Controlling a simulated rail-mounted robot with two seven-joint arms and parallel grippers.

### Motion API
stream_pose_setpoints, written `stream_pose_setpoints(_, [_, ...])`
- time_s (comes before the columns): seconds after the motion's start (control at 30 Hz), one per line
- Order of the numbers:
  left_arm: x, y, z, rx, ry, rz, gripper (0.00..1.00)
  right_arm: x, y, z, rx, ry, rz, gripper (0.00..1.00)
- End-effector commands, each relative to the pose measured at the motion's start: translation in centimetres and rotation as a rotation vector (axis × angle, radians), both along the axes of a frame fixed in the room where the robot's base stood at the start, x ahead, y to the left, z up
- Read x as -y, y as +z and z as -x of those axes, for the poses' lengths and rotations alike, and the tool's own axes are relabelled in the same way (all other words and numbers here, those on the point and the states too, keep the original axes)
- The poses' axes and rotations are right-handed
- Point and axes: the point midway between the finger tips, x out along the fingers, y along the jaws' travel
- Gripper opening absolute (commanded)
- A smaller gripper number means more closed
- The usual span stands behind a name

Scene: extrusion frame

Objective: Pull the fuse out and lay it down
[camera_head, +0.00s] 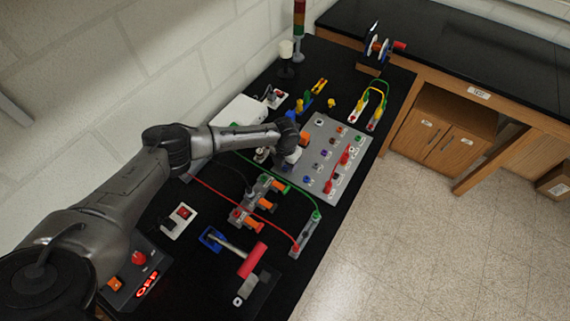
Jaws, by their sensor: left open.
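My left arm reaches in from the left, and its gripper (289,157) is over the left edge of the grey panel (322,183). It is open. Its fingertips are small and dark in the view, and I see nothing held. I cannot pick out the fuse for certain. A row of grey blocks with orange parts (266,204) sits on the black bench in front of the gripper; these may be fuse holders. What lies directly under the gripper is hidden by the hand. My right gripper is not in view.
Red and green wires run to a grey terminal strip (305,236). A red-handled lever (252,260) and a red rocker switch (182,212) stand nearer. A box lit OFF (140,272) is at front left. A stack light (299,30) stands at the back by the wall.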

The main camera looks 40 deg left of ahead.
Motion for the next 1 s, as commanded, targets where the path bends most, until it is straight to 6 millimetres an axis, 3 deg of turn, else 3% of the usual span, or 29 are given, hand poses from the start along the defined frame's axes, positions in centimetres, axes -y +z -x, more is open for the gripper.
stream_pose_setpoints(0.6, [-0.01,-0.05,0.03,-0.001,-0.001,-0.001,0.56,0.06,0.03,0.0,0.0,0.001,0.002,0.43])
stream_pose_setpoints(1.0, [-0.02,-0.02,0.02,0.0,-0.001,-0.001,0.19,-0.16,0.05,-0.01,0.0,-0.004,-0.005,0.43])
